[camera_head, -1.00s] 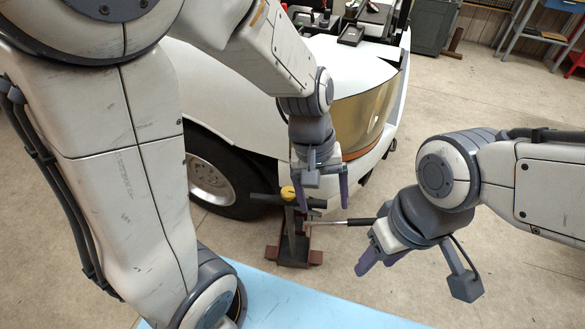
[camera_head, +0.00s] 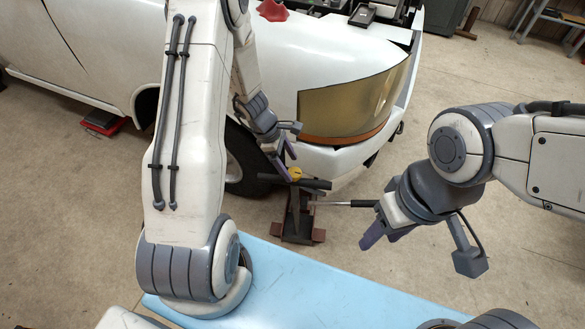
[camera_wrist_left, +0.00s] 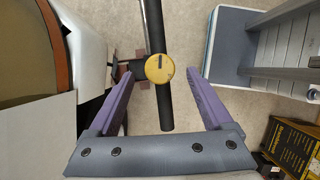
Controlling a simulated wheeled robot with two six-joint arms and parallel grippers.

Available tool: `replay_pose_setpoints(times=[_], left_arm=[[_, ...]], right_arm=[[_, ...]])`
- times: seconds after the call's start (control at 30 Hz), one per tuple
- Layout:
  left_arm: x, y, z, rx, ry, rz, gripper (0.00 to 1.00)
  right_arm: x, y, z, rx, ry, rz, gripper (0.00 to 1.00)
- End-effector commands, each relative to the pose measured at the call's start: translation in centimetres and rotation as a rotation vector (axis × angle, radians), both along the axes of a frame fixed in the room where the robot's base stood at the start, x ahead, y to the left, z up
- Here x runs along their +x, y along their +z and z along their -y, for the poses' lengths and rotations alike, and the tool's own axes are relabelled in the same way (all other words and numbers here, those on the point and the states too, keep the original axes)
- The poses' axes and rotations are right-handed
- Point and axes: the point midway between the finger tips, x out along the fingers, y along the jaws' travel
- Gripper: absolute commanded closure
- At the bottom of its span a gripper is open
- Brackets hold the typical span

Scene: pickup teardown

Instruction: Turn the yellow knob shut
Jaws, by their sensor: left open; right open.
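The yellow knob (camera_head: 295,173) is a small round disc on a dark horizontal bar (camera_head: 312,184) above a red-brown jack-like stand (camera_head: 298,222). In the left wrist view the knob (camera_wrist_left: 159,68) faces the camera, with a dark mark on it running along the bar. My left gripper (camera_head: 288,168) is open at the knob. In the wrist view its two purple fingers (camera_wrist_left: 161,74) stand on either side of the knob, with a gap on each side. My right gripper (camera_head: 378,238) is open and empty, to the right of the stand near its handle.
The white car's front corner (camera_head: 340,110) and tyre (camera_head: 243,155) stand close behind the stand. A handle (camera_head: 345,203) sticks out right from the stand. A light-blue surface (camera_head: 300,290) lies in front. Concrete floor is free at the right.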

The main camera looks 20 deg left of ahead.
Motion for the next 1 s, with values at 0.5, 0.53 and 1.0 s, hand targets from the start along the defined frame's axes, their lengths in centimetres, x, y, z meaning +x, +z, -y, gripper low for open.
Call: replay_pose_setpoints(times=[0.5, 0.53, 1.0], left_arm=[[0.3, -2.5, 1.1, 0.001, -0.002, 0.002, 0.16], [0.3, -2.5, 1.1, 0.001, -0.002, 0.002, 0.16], [0.3, -2.5, 1.1, 0.0, -0.02, 0.002, 1.0]], right_arm=[[0.0, -0.1, 0.0, 0.0, 0.0, 0.0, 0.5], [0.0, -0.1, 0.0, 0.0, 0.0, 0.0, 0.5], [0.0, 0.1, 0.0, 0.0, 0.0, 0.0, 0.5]])
